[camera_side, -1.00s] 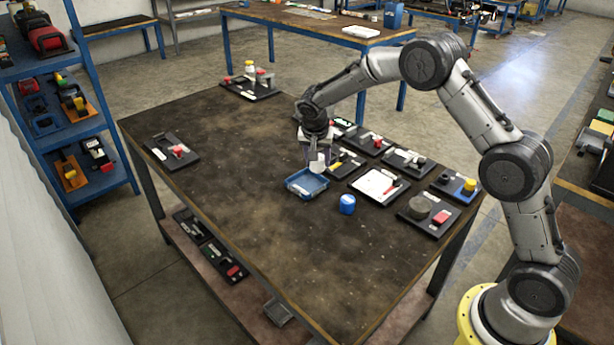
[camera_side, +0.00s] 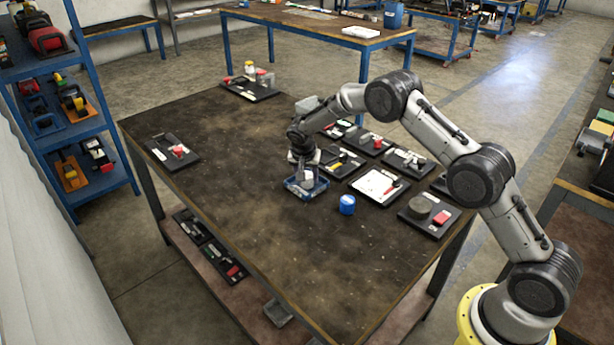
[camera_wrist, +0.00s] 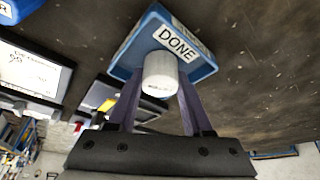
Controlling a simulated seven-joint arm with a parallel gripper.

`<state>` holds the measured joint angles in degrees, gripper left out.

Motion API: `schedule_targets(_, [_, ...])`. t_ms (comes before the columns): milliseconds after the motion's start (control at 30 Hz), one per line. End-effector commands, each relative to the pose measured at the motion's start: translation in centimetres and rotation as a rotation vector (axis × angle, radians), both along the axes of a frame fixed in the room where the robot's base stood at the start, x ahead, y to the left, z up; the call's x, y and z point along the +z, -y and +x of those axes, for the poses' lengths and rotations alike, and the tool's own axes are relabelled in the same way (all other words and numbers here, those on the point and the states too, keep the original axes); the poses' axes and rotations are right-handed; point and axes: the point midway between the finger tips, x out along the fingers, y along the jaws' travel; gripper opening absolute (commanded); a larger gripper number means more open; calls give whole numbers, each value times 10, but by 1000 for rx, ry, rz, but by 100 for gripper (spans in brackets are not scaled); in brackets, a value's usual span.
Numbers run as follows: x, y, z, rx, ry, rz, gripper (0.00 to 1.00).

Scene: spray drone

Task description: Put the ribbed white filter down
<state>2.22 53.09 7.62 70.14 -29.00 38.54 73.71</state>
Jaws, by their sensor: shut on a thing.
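The ribbed white filter (camera_wrist: 160,74) is a short white cylinder between my gripper's two fingers (camera_wrist: 158,95) in the wrist view. My gripper (camera_side: 304,175) is shut on it. In the side view the gripper is low over the small blue tray (camera_side: 293,191), and the filter shows as a small pale patch (camera_side: 308,177). The tray's label reads "DONE" in the wrist view (camera_wrist: 178,43). The filter is over or within the tray. I cannot tell whether it touches the tray floor.
A blue round container (camera_side: 347,204) stands right of the tray. A white sheet on a black board (camera_side: 377,185) and several black boards with parts lie to the right. The table's front and left middle are clear.

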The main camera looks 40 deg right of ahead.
Motion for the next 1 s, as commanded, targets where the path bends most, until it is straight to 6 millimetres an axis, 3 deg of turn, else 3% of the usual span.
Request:
schedule_targets(233, [-4, 0, 0, 0, -1, 0, 0])
schedule_targets(267, [-4, 0, 0, 0, -1, 1, 56])
schedule_targets(300, [-3, 0, 0, 0, -1, 0, 63])
schedule_targets(667, [0, 0, 0, 0, 1, 1, 63])
schedule_targets(867, [25, -9, -6, 2, 2, 0, 63])
schedule_targets(1000, [53, -18, -12, 2, 3, 1, 63])
